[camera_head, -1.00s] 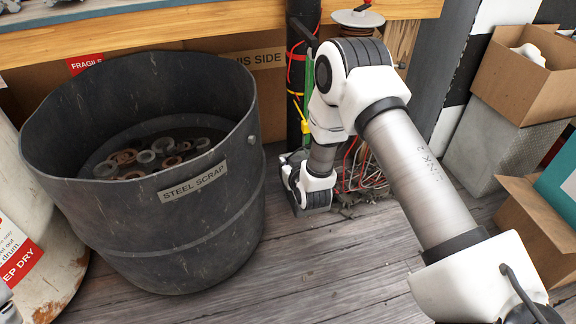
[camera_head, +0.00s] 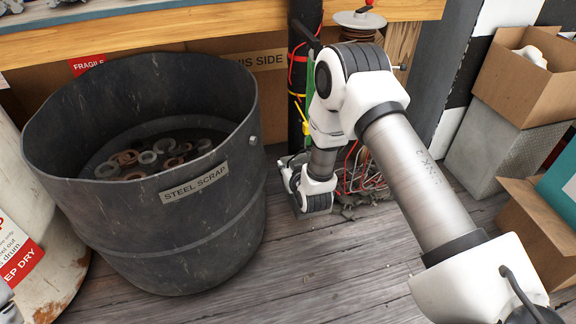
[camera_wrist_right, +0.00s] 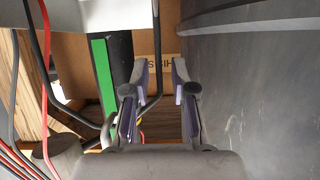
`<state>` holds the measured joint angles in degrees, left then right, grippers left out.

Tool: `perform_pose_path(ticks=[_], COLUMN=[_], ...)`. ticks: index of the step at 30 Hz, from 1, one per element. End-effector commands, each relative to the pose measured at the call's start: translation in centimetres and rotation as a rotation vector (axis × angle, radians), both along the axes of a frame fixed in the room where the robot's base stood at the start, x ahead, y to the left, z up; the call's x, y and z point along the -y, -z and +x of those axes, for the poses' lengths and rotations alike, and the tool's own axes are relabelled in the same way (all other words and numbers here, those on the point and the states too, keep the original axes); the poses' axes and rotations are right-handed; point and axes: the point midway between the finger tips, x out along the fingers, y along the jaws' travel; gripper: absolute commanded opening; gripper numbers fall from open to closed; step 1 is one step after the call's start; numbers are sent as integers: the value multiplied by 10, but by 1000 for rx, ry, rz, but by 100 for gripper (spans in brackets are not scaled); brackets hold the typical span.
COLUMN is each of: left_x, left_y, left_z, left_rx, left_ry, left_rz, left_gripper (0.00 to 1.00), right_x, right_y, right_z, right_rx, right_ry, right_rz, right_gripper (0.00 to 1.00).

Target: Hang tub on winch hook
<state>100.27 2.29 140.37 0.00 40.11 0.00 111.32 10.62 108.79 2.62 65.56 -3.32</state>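The tub (camera_head: 190,240) is a large dark grey round bin labelled "STEEL SCRAP". It stands upright on the plank floor at left in the head view, with several metal rings inside. Its wall (camera_wrist_right: 250,80) also fills the right side of the right wrist view. My right gripper (camera_wrist_right: 160,75) is open and empty beside the tub wall, with a gap between its fingers. In the head view its wrist is low, right of the tub, and the fingers are mostly hidden. I cannot make out a winch hook.
A wooden bench edge (camera_head: 200,22) runs above and behind the tub. A black post (camera_head: 297,75) with coloured cables stands behind my right arm. A whitish drum (camera_head: 40,270) stands at left. Cardboard boxes (camera_head: 515,85) are at right. Bare planks (camera_head: 330,265) lie in front.

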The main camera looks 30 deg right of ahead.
Motion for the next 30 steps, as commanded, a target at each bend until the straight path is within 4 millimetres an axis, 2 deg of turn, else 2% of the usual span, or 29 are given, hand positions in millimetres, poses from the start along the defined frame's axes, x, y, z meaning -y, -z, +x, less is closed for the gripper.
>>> perform_pose_path(ticks=[11,14,24,30], left_x=[0,0,0,0], left_y=[0,0,0,0], left_z=[0,0,0,0], left_rx=[0,0,0,0], left_ry=[0,0,0,0], left_rz=[0,0,0,0], left_gripper=[100,100,100,100], right_x=[-1,-4,-18,-21], right_y=[-1,-7,-38,-45], right_z=[-5,-19,-94,-109], right_rx=[-3,-4,-3,0], right_ry=[0,0,0,0], right_rz=[1,1,1,0], right_gripper=[35,35,35,35])
